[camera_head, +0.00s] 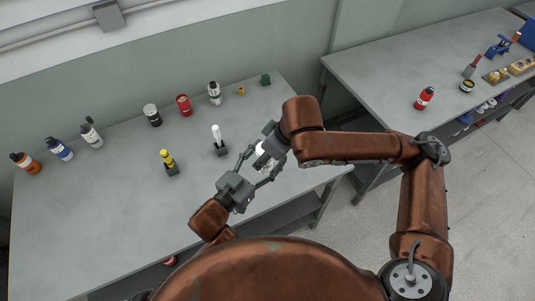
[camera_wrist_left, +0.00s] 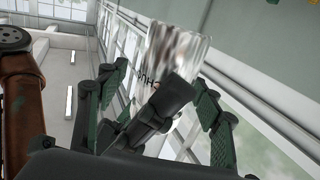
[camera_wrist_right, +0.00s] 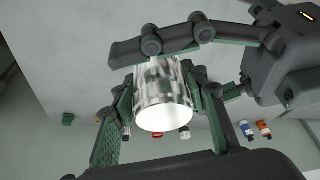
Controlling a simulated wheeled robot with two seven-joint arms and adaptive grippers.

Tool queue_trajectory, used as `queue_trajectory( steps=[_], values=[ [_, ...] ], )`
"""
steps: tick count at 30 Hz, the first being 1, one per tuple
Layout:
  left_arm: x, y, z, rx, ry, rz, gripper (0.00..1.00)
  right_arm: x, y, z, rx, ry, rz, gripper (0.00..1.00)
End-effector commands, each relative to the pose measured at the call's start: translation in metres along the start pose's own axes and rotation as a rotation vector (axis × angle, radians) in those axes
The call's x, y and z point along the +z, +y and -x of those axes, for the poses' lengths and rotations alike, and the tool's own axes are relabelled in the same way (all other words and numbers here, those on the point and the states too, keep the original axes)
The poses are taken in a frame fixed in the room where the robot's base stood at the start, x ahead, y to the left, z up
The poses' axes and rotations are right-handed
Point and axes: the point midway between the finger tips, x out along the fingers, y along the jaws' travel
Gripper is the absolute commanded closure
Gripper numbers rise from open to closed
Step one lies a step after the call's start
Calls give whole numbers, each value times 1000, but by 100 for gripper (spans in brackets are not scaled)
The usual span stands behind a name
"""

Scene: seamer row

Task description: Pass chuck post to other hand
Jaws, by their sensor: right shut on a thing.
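The chuck post (camera_head: 262,160) is a shiny, mirror-like cylinder held above the table between my two grippers. My right gripper (camera_head: 269,147) is shut on it; in the right wrist view the post (camera_wrist_right: 160,95) sits between its green-padded fingers. My left gripper (camera_head: 258,168) reaches in from below with its fingers spread on either side of the post. In the left wrist view the post (camera_wrist_left: 178,55) shows partial lettering, and a dark finger covers its lower part. I cannot tell whether the left fingers touch it.
The grey table (camera_head: 110,215) below holds several bottles and cans along its back. A white-topped post on a dark base (camera_head: 219,140) and a yellow item on a dark base (camera_head: 168,162) stand nearby. A second table (camera_head: 390,75) at right holds a red bottle (camera_head: 424,98).

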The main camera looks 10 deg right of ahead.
Motion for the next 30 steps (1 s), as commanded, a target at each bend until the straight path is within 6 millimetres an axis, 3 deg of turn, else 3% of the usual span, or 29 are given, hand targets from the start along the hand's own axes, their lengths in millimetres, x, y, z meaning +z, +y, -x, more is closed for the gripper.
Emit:
queue_trajectory(
  steps=[19,20,30],
  values=[
    [-1,2,0,4,2,2,86,-1,0,0,0,3,0,86],
    [-1,2,0,4,3,2,88,-1,0,0,0,4,0,58],
    [-1,1,0,1,2,1,88,0,0,0,0,1,0,39]
  ],
)
